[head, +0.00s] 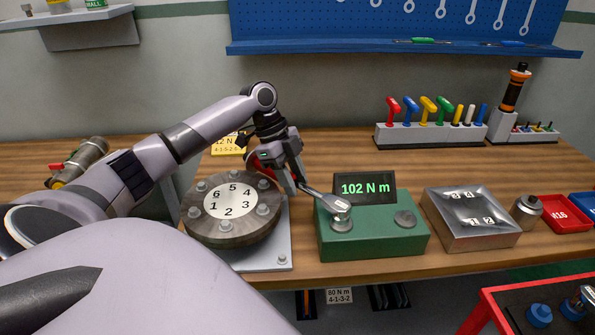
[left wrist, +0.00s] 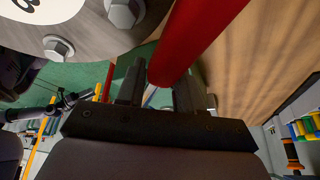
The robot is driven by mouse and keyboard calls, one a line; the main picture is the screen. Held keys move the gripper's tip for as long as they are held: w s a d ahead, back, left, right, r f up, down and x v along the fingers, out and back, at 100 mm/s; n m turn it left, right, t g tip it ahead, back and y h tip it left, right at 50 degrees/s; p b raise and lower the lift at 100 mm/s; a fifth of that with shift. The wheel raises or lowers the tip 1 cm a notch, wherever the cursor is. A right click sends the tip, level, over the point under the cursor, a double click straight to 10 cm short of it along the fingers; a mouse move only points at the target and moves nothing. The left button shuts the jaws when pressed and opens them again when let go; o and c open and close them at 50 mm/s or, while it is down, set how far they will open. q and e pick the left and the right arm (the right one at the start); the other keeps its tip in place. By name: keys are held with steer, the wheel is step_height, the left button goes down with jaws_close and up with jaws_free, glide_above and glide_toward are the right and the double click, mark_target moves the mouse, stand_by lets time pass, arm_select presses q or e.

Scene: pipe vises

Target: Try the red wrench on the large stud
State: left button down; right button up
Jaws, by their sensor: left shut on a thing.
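The red wrench has a silver ratchet head (head: 325,203) in the head view, and its red handle (left wrist: 195,45) crosses the left wrist view. My left gripper (head: 292,180) is shut on the red wrench. The wrench head reaches over the left stud (head: 342,224) of the green test box (head: 375,242); I cannot tell how fully it is seated. A second stud (head: 405,218) stands bare on the box's right. The gripper hides part of the wrench.
The display (head: 365,188) behind the box reads 102 N m. A round flange (head: 232,210) with numbered bolts stands just left. A tool rack (head: 430,134) stands at the back.

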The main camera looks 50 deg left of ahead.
arm_select(q)
steer(key=shift+s+a+f, duration=0.2)
steer(key=shift+s+f, duration=0.3)
steer(key=shift+s, duration=0.2)
steer(key=shift+r, duration=0.5)
steer(key=r, duration=0.4)
steer(key=shift+s+r, duration=0.2)
steer(key=shift+r, duration=0.15)
